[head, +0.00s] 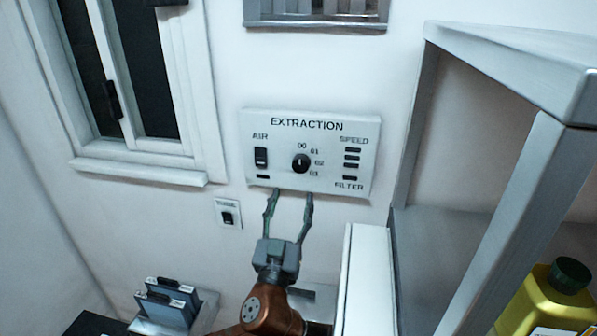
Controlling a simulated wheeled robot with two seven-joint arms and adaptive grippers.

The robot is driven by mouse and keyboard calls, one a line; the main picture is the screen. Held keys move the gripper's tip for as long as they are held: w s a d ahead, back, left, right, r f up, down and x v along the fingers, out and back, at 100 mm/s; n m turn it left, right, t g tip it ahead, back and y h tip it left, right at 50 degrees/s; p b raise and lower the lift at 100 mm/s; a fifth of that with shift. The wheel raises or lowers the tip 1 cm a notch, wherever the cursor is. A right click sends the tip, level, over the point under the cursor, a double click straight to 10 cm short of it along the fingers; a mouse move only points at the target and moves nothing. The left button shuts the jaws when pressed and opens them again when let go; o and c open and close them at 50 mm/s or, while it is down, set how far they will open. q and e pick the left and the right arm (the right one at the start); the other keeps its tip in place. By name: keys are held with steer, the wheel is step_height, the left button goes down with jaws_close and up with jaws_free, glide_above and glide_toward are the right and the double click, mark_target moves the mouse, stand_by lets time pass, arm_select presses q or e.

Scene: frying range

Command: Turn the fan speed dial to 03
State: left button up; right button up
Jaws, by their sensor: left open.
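The fan speed dial (301,163) is a round black knob on the white EXTRACTION panel (346,177) on the wall. Marks 00, 01, 02 and 03 run from above it round its right side. A light line on the knob stands about upright, toward 00. My left gripper (289,194) is open and empty, with its fingertips at the panel's lower edge, below the dial. Whether the fingertips touch the panel cannot be told. My right gripper is not in view.
A black AIR switch (261,157) sits left of the dial, and dark SPEED bars (352,158) sit right. A smaller wall switch (228,213) is at lower left. A metal shelf frame (508,205) stands at right with a yellow bottle (543,303).

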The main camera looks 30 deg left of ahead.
mark_target(300, 167)
arm_select(q)
steer(key=w+r, duration=0.1)
steer(key=w, duration=0.1)
steer(key=w+a+r, duration=0.1)
steer(key=w+r, duration=0.2)
steer(key=w, duration=0.1)
steer(key=shift+w+a+r+p, duration=0.15)
steer(key=shift+w+r+p, duration=0.15)
steer(key=shift+r+p, duration=0.1)
steer(key=shift+c, duration=0.7)
steer(key=c, duration=1)
steer(key=shift+t, duration=0.3)
